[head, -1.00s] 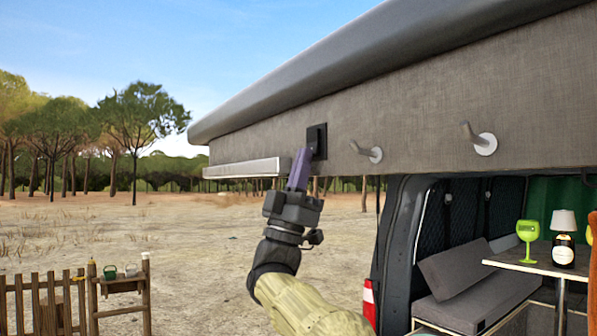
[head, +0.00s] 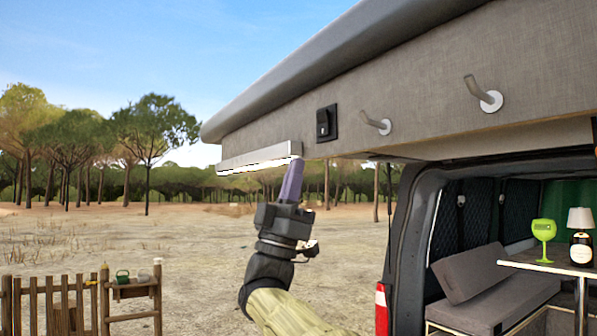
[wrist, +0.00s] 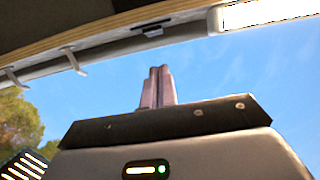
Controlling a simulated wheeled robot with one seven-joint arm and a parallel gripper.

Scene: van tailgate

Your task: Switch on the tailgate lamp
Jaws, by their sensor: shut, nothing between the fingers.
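The tailgate lamp (head: 259,158) is a long pale bar under the left end of the tailgate. Its underside glows bright white, and its lit end shows at the top right of the wrist view (wrist: 268,12). The black rocker switch (head: 326,123) is on the grey tailgate panel, right of the lamp. It shows as a small dark block in the wrist view (wrist: 152,31). My gripper (head: 293,168) has its purple fingers together, empty, pointing up, below and left of the switch. The fingertips (wrist: 159,70) are apart from the switch and overlap the lamp's right end in the head view.
Two metal hooks, one nearer (head: 483,94) and one beside the switch (head: 377,122), stick out of the panel. The van's open rear holds a bench (head: 480,285) and a table (head: 548,263) at right. Open sandy ground lies left.

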